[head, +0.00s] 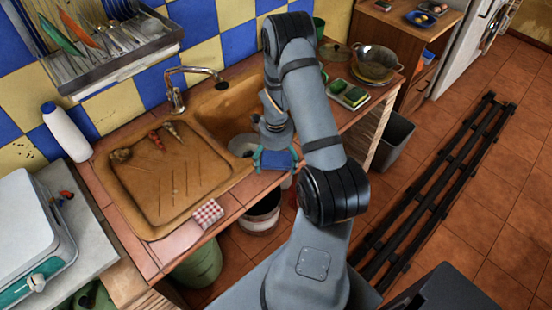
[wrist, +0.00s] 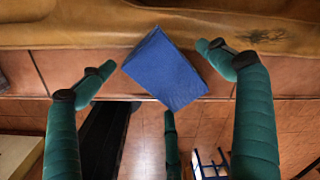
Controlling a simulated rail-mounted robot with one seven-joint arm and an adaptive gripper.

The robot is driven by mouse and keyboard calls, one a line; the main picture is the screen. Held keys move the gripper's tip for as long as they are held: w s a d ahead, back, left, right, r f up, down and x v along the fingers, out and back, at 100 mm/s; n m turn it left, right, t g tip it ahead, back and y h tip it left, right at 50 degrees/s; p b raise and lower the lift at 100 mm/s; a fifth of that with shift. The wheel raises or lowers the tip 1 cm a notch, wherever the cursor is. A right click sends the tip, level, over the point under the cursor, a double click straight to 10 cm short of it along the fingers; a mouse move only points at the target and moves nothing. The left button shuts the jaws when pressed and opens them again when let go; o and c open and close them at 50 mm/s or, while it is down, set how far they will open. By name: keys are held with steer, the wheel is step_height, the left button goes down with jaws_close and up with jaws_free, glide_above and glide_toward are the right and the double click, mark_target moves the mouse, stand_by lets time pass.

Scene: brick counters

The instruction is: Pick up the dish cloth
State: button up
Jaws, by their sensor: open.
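A folded blue cloth (wrist: 166,72), which looks like the dish cloth, lies tilted at the counter's front edge, just before the sink rim. It also shows in the head view (head: 277,159), below the end of my arm. My gripper (wrist: 156,58) is open, with its teal fingers spread to the left and right of the cloth. A gap shows between each of these fingertips and the cloth. A third finger shows lower in the wrist view. In the head view my gripper (head: 276,162) is partly hidden by its own wrist.
A brown sink (head: 160,175) with a tap (head: 177,90) is set in the tiled counter. A red-and-white checkered cloth (head: 208,213) lies on the front edge at left. Sponges (head: 347,94) and a colander (head: 375,64) stand at right. A bucket (head: 262,213) is below the edge.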

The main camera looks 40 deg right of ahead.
mark_target(276, 160)
steer(key=shift+c, duration=0.7)
steer(key=c, duration=1.1)
steer(key=shift+r+b, duration=0.35)
steer(key=shift+r, duration=0.25)
steer(key=shift+c, duration=0.2)
step_height(276, 160, up, 2)
steer(key=shift+r+b, duration=0.15)
steer(key=shift+b, duration=0.4)
steer(key=s+d+r+b, duration=0.3)
steer(key=s+d+r, duration=0.4)
steer(key=s, duration=0.2)
steer(key=shift+d+r, duration=0.2)
steer(key=shift+r, duration=0.05)
steer(key=shift+s, duration=0.1)
